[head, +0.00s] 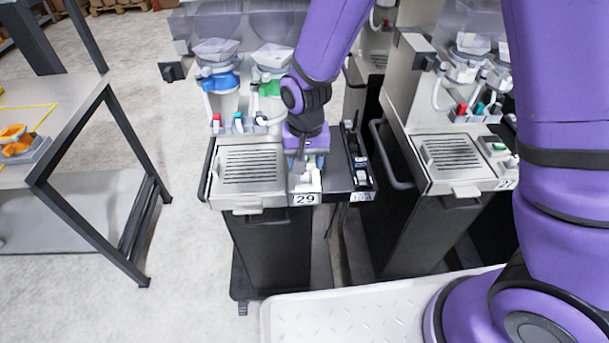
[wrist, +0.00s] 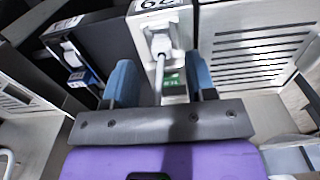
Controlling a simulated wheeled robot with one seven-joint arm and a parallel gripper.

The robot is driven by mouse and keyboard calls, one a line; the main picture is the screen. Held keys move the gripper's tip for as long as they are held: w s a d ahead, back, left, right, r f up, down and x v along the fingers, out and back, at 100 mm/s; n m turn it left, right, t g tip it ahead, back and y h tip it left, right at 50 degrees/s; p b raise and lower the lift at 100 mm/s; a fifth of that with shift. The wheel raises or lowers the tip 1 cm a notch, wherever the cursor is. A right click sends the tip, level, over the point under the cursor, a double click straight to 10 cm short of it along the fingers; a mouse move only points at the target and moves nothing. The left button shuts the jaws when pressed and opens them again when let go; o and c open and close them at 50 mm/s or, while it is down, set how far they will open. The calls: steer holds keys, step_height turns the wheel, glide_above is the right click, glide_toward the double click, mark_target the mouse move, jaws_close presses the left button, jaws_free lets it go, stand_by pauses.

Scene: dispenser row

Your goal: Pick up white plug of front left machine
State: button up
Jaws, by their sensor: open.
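The front left machine (head: 250,172) carries the label 29 and has a slatted metal tray on top. The white plug (wrist: 160,45) sits in a light panel at its right front, near the label, with a pale cable running back from it. In the head view the plug (head: 307,181) is small and partly hidden by my gripper. My gripper (head: 306,160) points down just behind the plug. In the wrist view its two blue fingers are apart, one on each side of the cable, with the plug ahead between them. Nothing is held.
A black side holder (head: 357,165) with small devices stands right of the plug panel. Another machine (head: 455,165) stands further right. A workbench (head: 60,120) with an orange object is at the left, with free floor between. Hoses and colored connectors (head: 238,122) are behind the tray.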

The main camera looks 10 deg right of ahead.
step_height(320, 180, down, 4)
steer(key=shift+f, duration=0.1)
jaws_close()
steer(key=shift+r, duration=0.2)
step_height(320, 180, up, 10)
steer(key=shift+f, duration=0.1)
stand_by(0.6)
steer(key=shift+r, duration=1.05)
stand_by(1.1)
